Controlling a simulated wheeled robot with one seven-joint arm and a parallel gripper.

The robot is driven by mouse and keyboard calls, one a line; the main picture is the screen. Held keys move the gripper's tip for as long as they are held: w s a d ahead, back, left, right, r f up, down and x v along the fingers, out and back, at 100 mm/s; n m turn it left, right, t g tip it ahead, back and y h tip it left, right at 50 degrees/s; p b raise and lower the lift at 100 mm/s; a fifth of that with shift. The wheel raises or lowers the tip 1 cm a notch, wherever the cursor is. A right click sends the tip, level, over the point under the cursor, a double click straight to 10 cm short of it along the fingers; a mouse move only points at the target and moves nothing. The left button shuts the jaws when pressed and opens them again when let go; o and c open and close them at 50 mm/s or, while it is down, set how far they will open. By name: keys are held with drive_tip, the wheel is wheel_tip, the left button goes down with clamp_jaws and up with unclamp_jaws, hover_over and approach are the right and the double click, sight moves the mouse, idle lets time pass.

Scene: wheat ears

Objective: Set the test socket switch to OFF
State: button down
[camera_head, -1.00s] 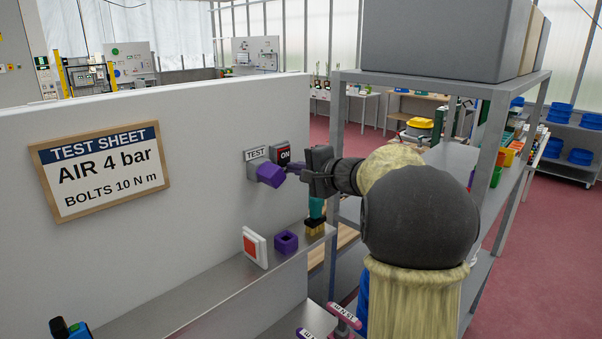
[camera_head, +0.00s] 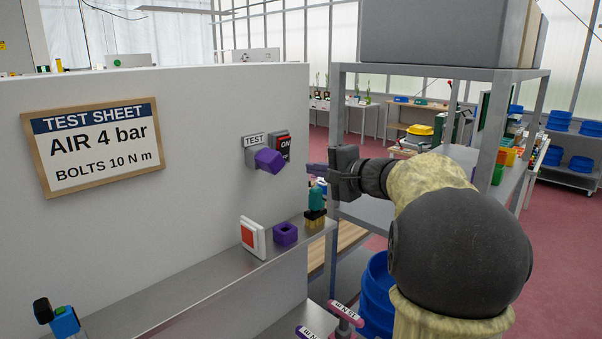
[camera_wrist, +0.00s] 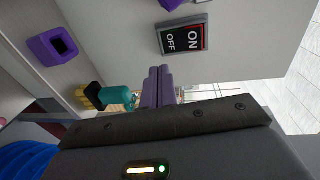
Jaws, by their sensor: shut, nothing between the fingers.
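The test socket switch (camera_head: 284,143) is a dark rocker on the white wall panel, right of the TEST label (camera_head: 254,140). Its ON end shows in the head view, while the purple plug (camera_head: 268,160) in the grey socket covers part of its lower end. In the wrist view the switch (camera_wrist: 184,38) shows whole, with ON and OFF lettering and a red strip along its ON end. I cannot tell for sure which end is pressed in. My gripper (camera_head: 310,168) has its purple fingers shut and empty, right of the switch and apart from it. The fingers (camera_wrist: 158,75) also show in the wrist view.
A metal ledge (camera_head: 200,290) below holds a red and white block (camera_head: 253,238), a purple hollow block (camera_head: 285,234) and a teal and black item (camera_head: 316,198). A grey shelf rack (camera_head: 337,120) stands close behind my arm. A framed test sheet (camera_head: 94,145) hangs left.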

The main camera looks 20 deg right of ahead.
drive_tip(key=s+d+f+b, duration=0.1)
drive_tip(key=s+d+b, duration=0.1)
drive_tip(key=s, duration=0.4)
drive_tip(key=shift+s+d+f+b, duration=0.15)
drive_tip(key=shift+d+f+b, duration=0.2)
drive_tip(key=s+a+f+n+g, duration=0.1)
drive_tip(key=a+f+g, duration=0.15)
drive_tip(key=f, duration=0.35)
drive_tip(key=s+a+f+n+g+h, duration=0.1)
drive_tip(key=s+a+f+g, duration=0.1)
drive_tip(key=a+f, duration=0.3)
drive_tip(key=s+a+f+n+g, duration=0.1)
drive_tip(key=a+f+g, duration=0.15)
drive_tip(key=f, duration=0.55)
drive_tip(key=s+a+f+n+g+h, duration=0.2)
drive_tip(key=s+f+n, duration=0.3)
drive_tip(key=s+f, duration=0.2)
drive_tip(key=s+a+f+n+g+h, duration=0.3)
drive_tip(key=s+f+n, duration=0.2)
drive_tip(key=s+f, duration=0.2)
drive_tip(key=shift+s+a+f+h, duration=0.15)
drive_tip(key=shift+a+f+h, duration=0.2)
drive_tip(key=shift+f, duration=0.35)
